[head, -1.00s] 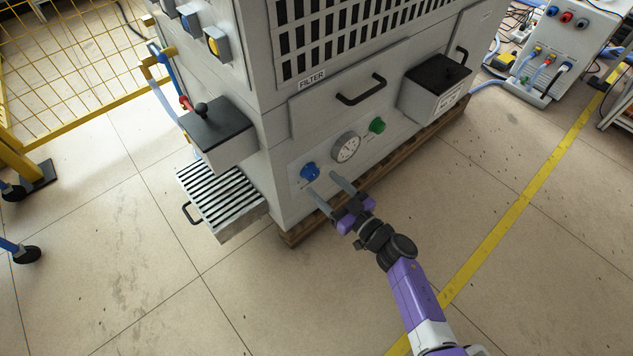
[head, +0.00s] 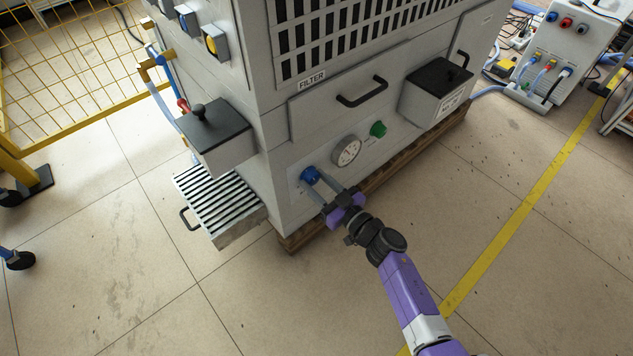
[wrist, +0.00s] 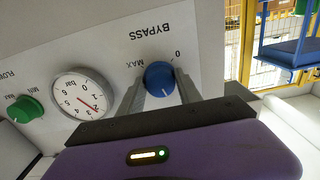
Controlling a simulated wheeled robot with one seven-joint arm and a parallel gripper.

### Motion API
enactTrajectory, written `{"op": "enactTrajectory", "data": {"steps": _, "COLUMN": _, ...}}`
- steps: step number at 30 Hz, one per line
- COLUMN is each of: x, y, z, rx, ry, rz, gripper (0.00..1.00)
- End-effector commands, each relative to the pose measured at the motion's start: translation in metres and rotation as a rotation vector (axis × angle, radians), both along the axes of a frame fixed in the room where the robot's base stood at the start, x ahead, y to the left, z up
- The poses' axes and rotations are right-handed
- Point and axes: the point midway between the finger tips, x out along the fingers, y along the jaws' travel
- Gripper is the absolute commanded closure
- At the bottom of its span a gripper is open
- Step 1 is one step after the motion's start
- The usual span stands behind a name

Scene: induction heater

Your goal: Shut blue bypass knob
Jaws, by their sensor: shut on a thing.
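The blue bypass knob (head: 310,175) is on the lower front panel of the grey machine, left of the gauge. In the wrist view the knob (wrist: 159,78) sits under the upside-down BYPASS label, with marks MAX and 0 beside it. A white pointer line on the knob shows near its lower edge, turned away from both marks. My gripper (head: 317,183) reaches the knob from the lower right, its two grey fingers on either side of it. In the wrist view my gripper (wrist: 158,88) is shut on the knob, which hides part of the fingertips.
A round pressure gauge (head: 346,151) and a green flow knob (head: 378,129) are to the right on the same panel. A slatted tray (head: 215,198) juts out at the left, below a black-topped box (head: 212,125). The floor in front is clear.

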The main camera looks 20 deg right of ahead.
Motion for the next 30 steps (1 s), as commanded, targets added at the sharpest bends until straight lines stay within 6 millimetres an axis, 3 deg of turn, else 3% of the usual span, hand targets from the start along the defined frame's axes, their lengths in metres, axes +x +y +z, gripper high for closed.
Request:
{"op": "enactTrajectory", "data": {"steps": 11, "x": -0.0002, "y": 0.0005, "z": 0.001, "rx": -0.087, "ry": -0.029, "rz": 0.001, "gripper": 0.99}}
{"op": "enactTrajectory", "data": {"steps": 30, "x": 0.0002, "y": -0.0012, "z": 0.0006, "rx": -0.626, "ry": -0.204, "rz": 0.0, "gripper": 0.99}}
